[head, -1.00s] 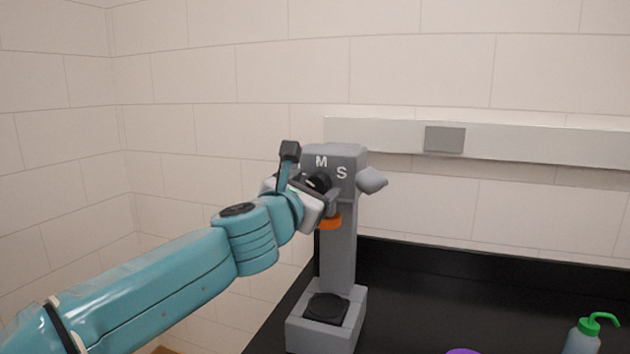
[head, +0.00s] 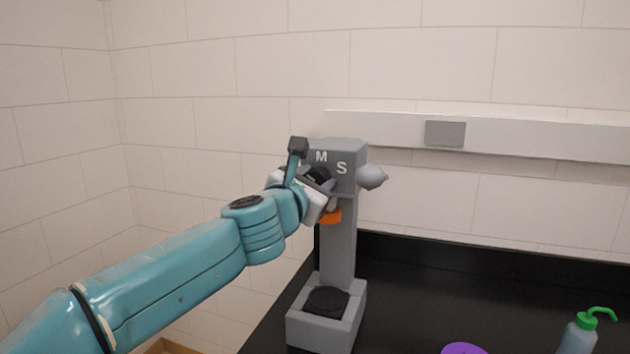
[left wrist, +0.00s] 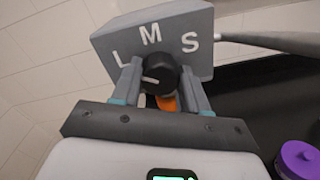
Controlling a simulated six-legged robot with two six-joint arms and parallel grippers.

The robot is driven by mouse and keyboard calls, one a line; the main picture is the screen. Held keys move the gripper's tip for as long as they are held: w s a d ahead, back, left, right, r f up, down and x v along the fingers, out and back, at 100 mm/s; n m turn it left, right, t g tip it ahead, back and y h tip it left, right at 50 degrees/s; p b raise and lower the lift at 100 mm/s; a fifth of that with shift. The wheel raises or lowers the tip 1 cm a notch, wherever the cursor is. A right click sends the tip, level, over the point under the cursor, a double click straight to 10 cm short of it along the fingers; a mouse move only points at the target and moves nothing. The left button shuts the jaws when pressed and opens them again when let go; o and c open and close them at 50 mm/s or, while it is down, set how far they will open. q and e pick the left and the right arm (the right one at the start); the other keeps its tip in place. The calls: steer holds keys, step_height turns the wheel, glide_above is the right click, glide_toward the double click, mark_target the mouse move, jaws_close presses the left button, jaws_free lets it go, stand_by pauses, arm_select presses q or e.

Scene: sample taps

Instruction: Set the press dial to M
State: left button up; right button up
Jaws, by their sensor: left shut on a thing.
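The grey press (head: 340,240) stands on the dark bench, with the letters M and S showing on its head in the head view. In the left wrist view the press head (left wrist: 205,65) shows L, M and S around the black dial (left wrist: 160,70). A short white mark on the dial points left, below the L, not at M. My left gripper (left wrist: 163,80) is shut on the dial, one finger on each side of it. In the head view my left gripper (head: 322,188) hides much of the dial (head: 319,173). My right gripper is not in view.
An orange part (head: 331,214) sits under the press head, and a grey handle (head: 372,177) sticks out at its right. A purple round thing (head: 463,349) and a green-topped bottle (head: 580,332) are at the front right. The bench between is clear.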

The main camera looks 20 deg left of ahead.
arm_select(q)
steer(key=m+p, duration=0.2)
steer(key=m, duration=0.3)
steer(key=shift+d+r+m+p, duration=0.1)
steer(key=shift+r+m+p, duration=0.05)
steer(key=shift+m+p, duration=0.15)
steer(key=m+p, duration=0.2)
steer(key=m, duration=0.3)
steer(key=shift+f+m, duration=0.2)
steer(key=shift+m, duration=0.2)
steer(key=o, duration=1.1)
steer(key=shift+c, duration=0.2)
steer(key=shift+s, duration=0.1)
